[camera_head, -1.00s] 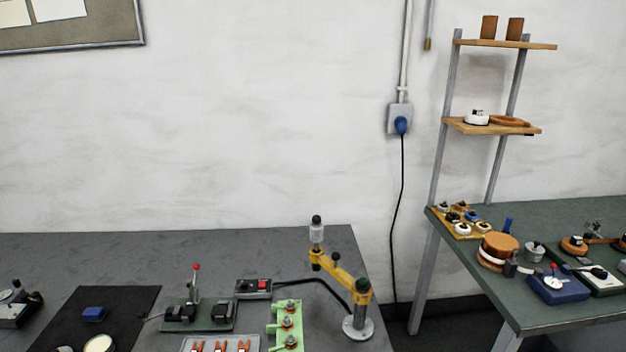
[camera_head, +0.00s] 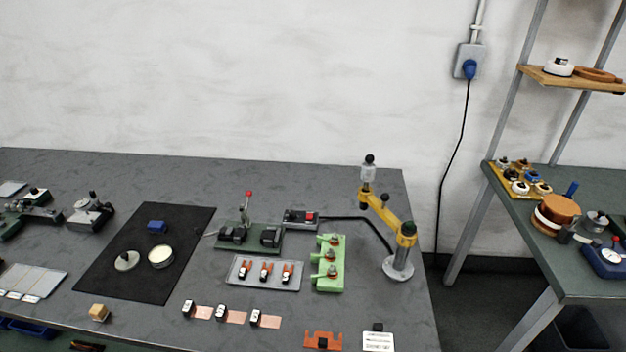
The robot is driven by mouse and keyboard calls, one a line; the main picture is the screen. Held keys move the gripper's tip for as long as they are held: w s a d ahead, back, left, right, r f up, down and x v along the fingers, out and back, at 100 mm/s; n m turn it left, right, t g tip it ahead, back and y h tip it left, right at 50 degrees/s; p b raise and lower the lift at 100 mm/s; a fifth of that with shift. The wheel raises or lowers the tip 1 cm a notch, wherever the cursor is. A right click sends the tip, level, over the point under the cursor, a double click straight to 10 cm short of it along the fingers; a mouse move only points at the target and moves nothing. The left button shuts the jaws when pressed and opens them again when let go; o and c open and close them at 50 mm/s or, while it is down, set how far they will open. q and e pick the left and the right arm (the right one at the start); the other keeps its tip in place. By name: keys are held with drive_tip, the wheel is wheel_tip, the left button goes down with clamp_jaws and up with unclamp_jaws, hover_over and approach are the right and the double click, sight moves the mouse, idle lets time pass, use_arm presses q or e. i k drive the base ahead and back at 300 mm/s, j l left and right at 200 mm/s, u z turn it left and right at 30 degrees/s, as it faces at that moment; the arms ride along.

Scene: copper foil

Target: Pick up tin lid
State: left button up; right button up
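A small round lid with a darker knob (camera_head: 127,261), which looks like the tin lid, lies on a black mat (camera_head: 178,284) on the grey workbench. Just right of it on the mat is an open round tin (camera_head: 161,257) with a pale cream inside. The lid is beside the tin, a small gap apart. A blue block (camera_head: 157,226) sits behind them on the mat. Neither of my grippers is in view.
Right of the mat are a lever switch board (camera_head: 248,238), a grey tray with orange clips (camera_head: 264,273), a green clamp block (camera_head: 328,263) and a yellow jointed arm stand (camera_head: 398,262). The bench behind the mat is mostly clear.

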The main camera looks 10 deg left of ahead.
sight(128, 261)
drive_tip(key=u, duration=1.55)
